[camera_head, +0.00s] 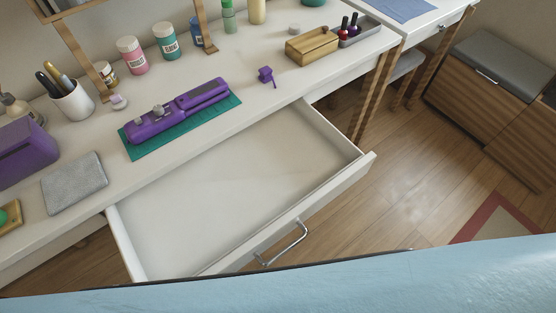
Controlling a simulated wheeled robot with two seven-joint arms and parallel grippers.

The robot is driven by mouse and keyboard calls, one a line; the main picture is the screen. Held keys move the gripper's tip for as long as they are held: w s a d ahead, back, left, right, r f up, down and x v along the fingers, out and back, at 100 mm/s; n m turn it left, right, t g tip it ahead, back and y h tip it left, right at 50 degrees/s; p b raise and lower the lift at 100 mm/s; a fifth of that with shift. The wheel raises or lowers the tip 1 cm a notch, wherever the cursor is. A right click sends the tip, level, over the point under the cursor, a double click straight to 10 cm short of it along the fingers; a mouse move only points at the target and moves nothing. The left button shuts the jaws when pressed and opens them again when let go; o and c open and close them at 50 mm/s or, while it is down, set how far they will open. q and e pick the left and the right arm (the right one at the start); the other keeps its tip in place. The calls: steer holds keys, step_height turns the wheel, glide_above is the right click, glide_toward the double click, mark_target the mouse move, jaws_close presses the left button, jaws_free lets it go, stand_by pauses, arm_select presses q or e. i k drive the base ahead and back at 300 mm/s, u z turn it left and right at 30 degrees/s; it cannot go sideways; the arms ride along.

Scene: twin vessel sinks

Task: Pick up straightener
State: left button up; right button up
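A purple straightener (178,107) lies on a teal mat (232,104) on the white desk, left of the middle of the head view. Its long body runs from lower left to upper right, near the desk's front edge. Small grey parts show on its top at the left end. Nothing covers it. Neither of my grippers shows in this view.
The white drawer (272,223) below the desk is pulled open and looks empty. A grey pad (75,183), a purple box (23,155) and a pen cup (73,102) stand left. A small purple item (265,75) and a wooden box (312,46) stand right.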

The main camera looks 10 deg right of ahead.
mark_target(190, 103)
steer(key=k, duration=1.2)
steer(key=z, duration=0.3)
steer(key=i, duration=0.8)
steer(key=u, duration=0.3)
